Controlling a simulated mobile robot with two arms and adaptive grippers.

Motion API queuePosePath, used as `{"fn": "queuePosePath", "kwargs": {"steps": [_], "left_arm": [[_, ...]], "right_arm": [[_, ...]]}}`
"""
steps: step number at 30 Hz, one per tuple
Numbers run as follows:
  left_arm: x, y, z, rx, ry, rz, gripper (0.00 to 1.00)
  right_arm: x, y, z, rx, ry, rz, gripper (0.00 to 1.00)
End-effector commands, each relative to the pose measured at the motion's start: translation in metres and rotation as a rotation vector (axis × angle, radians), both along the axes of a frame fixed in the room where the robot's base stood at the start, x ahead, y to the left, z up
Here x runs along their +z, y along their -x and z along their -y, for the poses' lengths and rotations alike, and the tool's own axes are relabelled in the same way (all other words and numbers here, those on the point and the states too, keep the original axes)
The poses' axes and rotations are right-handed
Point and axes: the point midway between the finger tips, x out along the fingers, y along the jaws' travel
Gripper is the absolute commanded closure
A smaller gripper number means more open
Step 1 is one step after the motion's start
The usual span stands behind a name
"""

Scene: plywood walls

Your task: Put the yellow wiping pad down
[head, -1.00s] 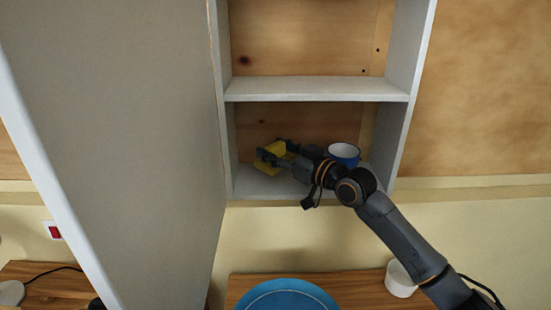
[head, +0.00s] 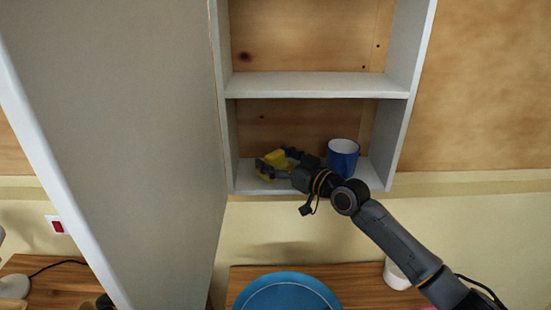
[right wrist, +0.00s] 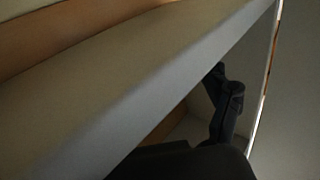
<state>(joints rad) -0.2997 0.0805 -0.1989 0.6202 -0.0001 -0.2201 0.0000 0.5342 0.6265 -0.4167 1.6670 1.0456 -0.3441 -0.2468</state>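The yellow wiping pad (head: 277,159) is inside the lower compartment of the wall cabinet, at its left, close to the shelf floor (head: 245,184). My right gripper (head: 273,163) reaches in from the right, with its dark fingers on either side of the pad, and appears shut on it. Whether the pad touches the floor is hard to tell. In the right wrist view, dark gripper parts (right wrist: 228,102) show below a shelf edge, and the pad cannot be made out. My left gripper is not in view.
A blue cup (head: 342,160) stands in the same compartment, right beside my gripper. The middle shelf (head: 315,86) lies above. An open cabinet door (head: 130,140) fills the left. A blue plate (head: 287,293) lies on the counter below.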

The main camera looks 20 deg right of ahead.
Motion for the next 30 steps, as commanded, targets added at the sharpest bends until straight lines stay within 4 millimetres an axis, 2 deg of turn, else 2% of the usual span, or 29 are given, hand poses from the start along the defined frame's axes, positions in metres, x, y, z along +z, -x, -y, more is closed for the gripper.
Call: {"fn": "queuePosePath", "kwargs": {"steps": [8, 14, 22, 30], "left_arm": [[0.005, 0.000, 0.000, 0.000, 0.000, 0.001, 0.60], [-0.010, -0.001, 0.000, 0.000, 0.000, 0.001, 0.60], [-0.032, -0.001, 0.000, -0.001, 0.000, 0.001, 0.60], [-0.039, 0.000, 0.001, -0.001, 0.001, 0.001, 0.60]], "right_arm": [[0.004, 0.001, 0.001, 0.000, 0.000, 0.000, 0.22], [-0.002, 0.031, 0.017, 0.001, 0.005, -0.001, 0.22], [-0.003, 0.082, 0.045, 0.001, 0.006, -0.001, 0.22], [0.001, 0.104, 0.057, 0.000, 0.001, -0.002, 0.22]]}}
